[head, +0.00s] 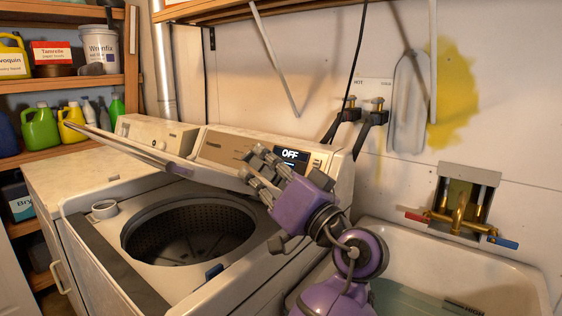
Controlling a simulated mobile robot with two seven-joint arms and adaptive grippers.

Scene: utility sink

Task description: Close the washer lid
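The washer (250,290) stands in the middle with its round tub (190,235) exposed. Its lid (150,150) is open and tilted, seen almost edge-on as a thin pale slab above the tub. The lid slants down from upper left to the right, where its end lies near my gripper. The finger gap cannot be read.
A utility sink (520,280) stands at the right, below brass taps (460,215). A second appliance (75,175) stands left of the washer. Shelves (75,82) with bottles and tubs are at the far left. Hoses (370,130) hang behind the washer.

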